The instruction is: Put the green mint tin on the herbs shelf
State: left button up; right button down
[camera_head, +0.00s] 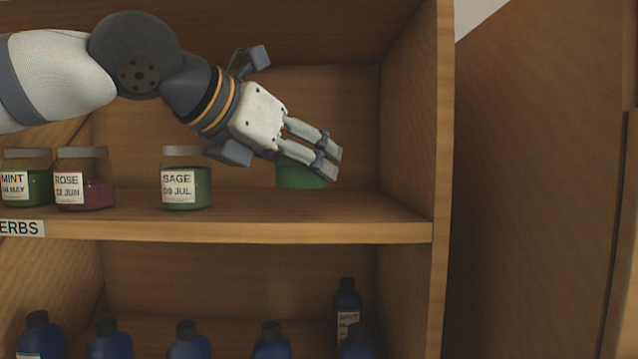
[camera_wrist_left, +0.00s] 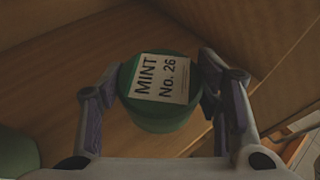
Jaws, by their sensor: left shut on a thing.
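The green mint tin (camera_head: 298,177) is between the fingers of my left gripper (camera_head: 327,163), at the right part of the herbs shelf (camera_head: 330,232). In the left wrist view the tin (camera_wrist_left: 162,118) shows a label reading "MINT No. 26", with a finger on each side. My left gripper is shut on it. The fingers hide part of the tin in the head view, and I cannot tell whether its base touches the shelf board. The shelf's edge tag (camera_head: 22,228) reads "ERBS", cut off at the left. My right gripper is not in view.
A sage jar (camera_head: 186,180) stands left of the tin, then a rose jar (camera_head: 84,180) and a mint jar (camera_head: 27,178). The shelf's right wall (camera_head: 408,120) is close to the tin. Several blue bottles (camera_head: 187,345) stand on the shelf below.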

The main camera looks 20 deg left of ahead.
aim_at(318, 210)
pick_arm(q)
jog(key=w, duration=0.1)
jog(key=w+d, duration=0.1)
jog(key=w, duration=0.2)
jog(key=shift+d, duration=0.3)
notch_tip(318, 210, down, 3)
jog(key=shift+s, duration=0.15)
jog(key=shift+a+f, duration=0.1)
jog(key=shift+f, duration=0.05)
jog(key=shift+f, duration=0.1)
jog(key=shift+f, duration=0.15)
jog(key=o, duration=1.3)
jog(key=shift+c, duration=0.2)
